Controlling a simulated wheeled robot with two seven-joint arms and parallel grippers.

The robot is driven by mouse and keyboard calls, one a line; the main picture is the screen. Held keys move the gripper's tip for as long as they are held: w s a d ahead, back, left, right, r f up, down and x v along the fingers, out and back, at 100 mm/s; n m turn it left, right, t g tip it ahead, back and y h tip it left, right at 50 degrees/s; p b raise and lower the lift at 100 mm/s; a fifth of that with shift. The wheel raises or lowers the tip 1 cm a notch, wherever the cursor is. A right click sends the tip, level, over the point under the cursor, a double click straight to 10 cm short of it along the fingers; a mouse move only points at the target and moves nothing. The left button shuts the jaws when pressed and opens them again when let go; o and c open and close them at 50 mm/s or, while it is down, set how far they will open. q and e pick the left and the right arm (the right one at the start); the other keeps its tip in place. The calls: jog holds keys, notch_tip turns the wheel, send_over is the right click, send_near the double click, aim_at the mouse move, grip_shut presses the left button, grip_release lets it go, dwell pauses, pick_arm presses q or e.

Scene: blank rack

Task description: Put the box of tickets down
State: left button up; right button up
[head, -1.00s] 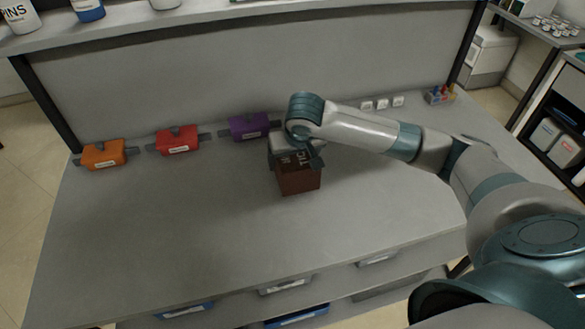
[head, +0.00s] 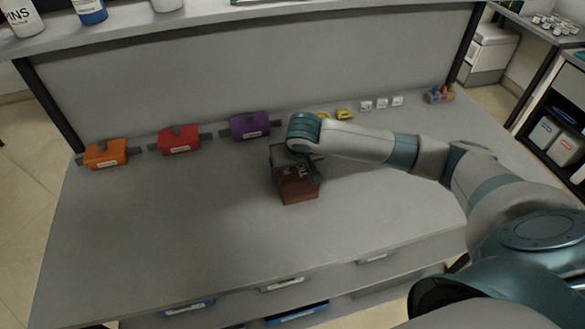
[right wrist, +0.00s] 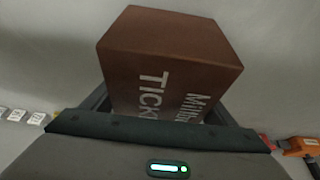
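The box of tickets is a brown-red box (head: 297,188) with white lettering, over the middle of the table (head: 190,235). My right gripper (head: 300,165) reaches it from above and behind, and the wrist hides part of its top. In the right wrist view the box (right wrist: 172,50) sits between the dark fingers of the right gripper (right wrist: 155,105), which look shut on it. Whether the underside of the box touches the table cannot be told. My left gripper is not in view.
Orange (head: 106,154), red (head: 178,140) and purple (head: 250,125) boxes stand in a row along the back left. Small yellow items (head: 344,113) and white cubes (head: 381,103) lie at the back right. The table's front and left are clear.

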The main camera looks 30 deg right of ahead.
aim_at(297, 169)
jog(key=o, duration=0.3)
jog(key=shift+r, duration=0.2)
jog(key=b+v, duration=0.2)
jog(key=v, duration=1)
jog(key=shift+s+f, duration=0.1)
jog(key=shift+o, duration=0.4)
jog(key=shift+a, duration=0.1)
